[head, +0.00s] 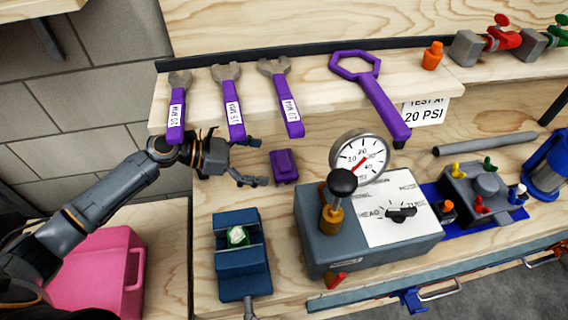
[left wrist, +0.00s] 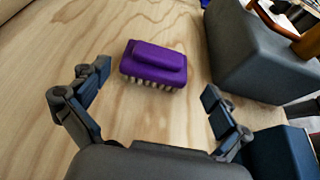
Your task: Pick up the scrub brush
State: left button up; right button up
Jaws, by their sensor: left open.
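The scrub brush (head: 284,166) is a small purple block lying on the lower wooden shelf. In the left wrist view the brush (left wrist: 154,64) shows a raised purple grip and pale bristles along its near side. My left gripper (head: 256,162) is just left of the brush in the head view. In the left wrist view my left gripper (left wrist: 150,92) is open, its fingers spread wide, with the brush ahead between and beyond the fingertips. Nothing is held, and the fingers look apart from the brush. My right gripper is not in view.
Purple wrenches (head: 230,100) lie on the upper shelf (head: 310,100) above my left gripper. A blue vise (head: 240,262) stands below the brush. A grey gauge box (head: 320,235) stands close on the brush's right. A pink bin (head: 130,270) is at lower left.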

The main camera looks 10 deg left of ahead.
aim_at(277, 163)
pick_arm(q)
jog(key=x, duration=0.6)
jog(key=shift+w+a+f, duration=0.15)
jog(key=shift+a, duration=0.05)
jog(key=c, duration=1)
